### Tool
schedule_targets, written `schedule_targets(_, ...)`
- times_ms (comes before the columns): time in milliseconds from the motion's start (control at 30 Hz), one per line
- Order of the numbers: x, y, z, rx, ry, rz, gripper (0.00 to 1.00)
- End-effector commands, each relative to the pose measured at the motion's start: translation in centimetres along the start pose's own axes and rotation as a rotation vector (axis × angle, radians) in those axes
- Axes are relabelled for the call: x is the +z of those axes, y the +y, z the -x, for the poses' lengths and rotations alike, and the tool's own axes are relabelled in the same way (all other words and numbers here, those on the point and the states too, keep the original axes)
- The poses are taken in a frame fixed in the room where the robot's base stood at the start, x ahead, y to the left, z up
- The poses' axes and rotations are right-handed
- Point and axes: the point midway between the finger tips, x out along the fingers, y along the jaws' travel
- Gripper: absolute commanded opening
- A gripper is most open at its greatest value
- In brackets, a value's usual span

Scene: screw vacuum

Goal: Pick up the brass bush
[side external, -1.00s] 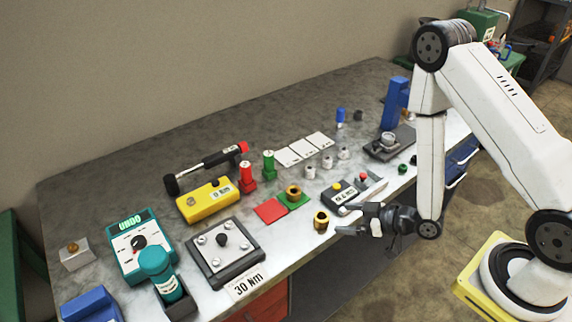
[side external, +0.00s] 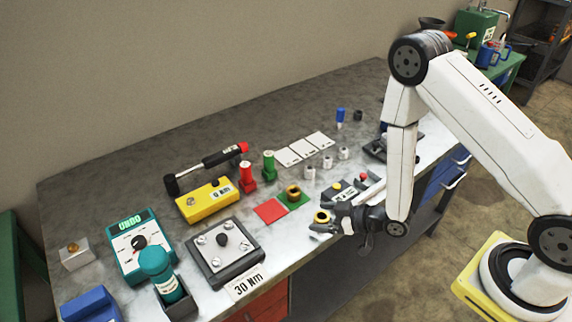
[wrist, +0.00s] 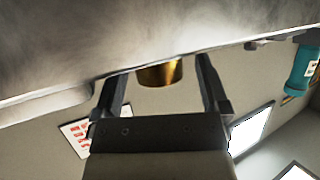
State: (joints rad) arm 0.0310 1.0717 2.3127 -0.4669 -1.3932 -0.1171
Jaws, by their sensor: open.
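A short brass bush (side external: 321,215) with a dark hole stands on the grey bench near its front edge. A second brass ring (side external: 293,191) sits on the green square pad. My gripper (side external: 326,222) is low at the front edge, level with the front bush, and its fingers partly cover that bush. In the wrist view the bush (wrist: 160,73) shows between the two spread fingers of my gripper (wrist: 158,88), with a gap on each side. The jaws are open and do not grip it.
A red pad (side external: 270,210) lies left of the green pad. A grey button box (side external: 345,193) is close behind my gripper. A dark plate fixture (side external: 225,252) and a 30 Nm card (side external: 246,282) lie to the left. Bench between is clear.

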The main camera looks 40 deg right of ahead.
Motion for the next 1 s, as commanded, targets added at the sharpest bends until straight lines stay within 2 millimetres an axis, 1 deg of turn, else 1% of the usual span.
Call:
schedule_targets(133, -0.02, -0.03, -0.76, 0.0, 0.0, 0.001, 0.95)
schedule_targets(600, -0.01, -0.01, -0.76, 0.0, 0.0, 0.0, 0.95)
schedule_targets(633, -0.02, -0.01, -0.76, 0.0, 0.0, 0.0, 0.92)
schedule_targets(667, -0.02, -0.01, -0.76, 0.0, 0.0, 0.0, 0.82)
schedule_targets(700, -0.02, -0.01, -0.76, 0.0, 0.0, 0.0, 0.69)
schedule_targets(767, -0.02, -0.01, -0.76, 0.0, 0.0, 0.0, 0.5)
schedule_targets(800, -0.02, -0.01, -0.76, 0.0, 0.0, 0.0, 0.38)
schedule_targets(867, -0.02, -0.01, -0.76, 0.0, 0.0, 0.0, 0.18)
schedule_targets(900, -0.02, -0.01, -0.76, 0.0, 0.0, 0.0, 0.06)
schedule_targets(933, -0.02, -0.01, -0.75, 0.0, 0.0, 0.0, 0.0)
schedule_targets(1000, -0.05, 0.0, -0.76, 0.001, 0.001, 0.0, 0.0)
